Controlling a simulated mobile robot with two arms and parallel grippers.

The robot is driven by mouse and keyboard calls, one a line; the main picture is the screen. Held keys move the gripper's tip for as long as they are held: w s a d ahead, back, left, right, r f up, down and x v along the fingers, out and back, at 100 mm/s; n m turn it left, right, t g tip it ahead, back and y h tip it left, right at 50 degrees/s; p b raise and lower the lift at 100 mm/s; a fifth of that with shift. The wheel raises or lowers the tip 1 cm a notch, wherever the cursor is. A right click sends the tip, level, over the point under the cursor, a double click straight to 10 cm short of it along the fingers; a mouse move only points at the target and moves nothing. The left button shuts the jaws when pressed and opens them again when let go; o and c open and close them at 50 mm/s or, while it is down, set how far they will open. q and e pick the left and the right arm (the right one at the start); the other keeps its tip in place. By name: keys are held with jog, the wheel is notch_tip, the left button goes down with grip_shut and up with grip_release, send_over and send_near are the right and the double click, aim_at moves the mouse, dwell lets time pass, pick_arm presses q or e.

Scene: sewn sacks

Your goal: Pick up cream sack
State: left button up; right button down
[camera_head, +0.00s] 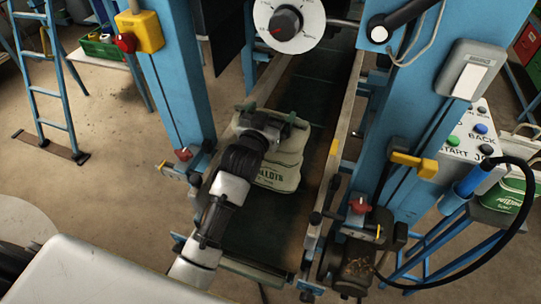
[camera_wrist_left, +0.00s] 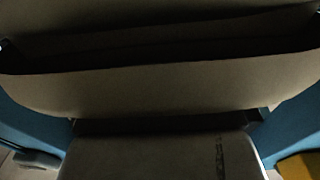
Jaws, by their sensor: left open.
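The cream sack (camera_head: 280,176) with dark lettering lies on the dark conveyor belt in the head view. My left gripper (camera_head: 270,114) is over the upper end of the sack, its two fingers spread apart. My left arm covers the left part of the sack. In the left wrist view, dim cream-grey cloth (camera_wrist_left: 160,92) fills most of the picture, very close, with a dark fold across its upper part. Whether the fingers touch the cloth cannot be told. My right gripper is not in view.
Blue machine posts (camera_head: 170,75) stand on both sides of the conveyor belt (camera_head: 262,232). A dial (camera_head: 287,22) sits above it. A motor (camera_head: 352,262) and a black cable (camera_head: 527,215) are at the right. A green and white sack (camera_head: 508,196) stands at far right.

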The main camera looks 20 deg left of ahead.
pick_arm(q)
jog(key=shift+s, duration=0.1)
jog(key=shift+c, duration=0.5)
jog(key=c, duration=1.4)
jog(key=shift+r, duration=0.35)
jog(key=shift+c, duration=0.9)
jog(key=shift+r, duration=0.1)
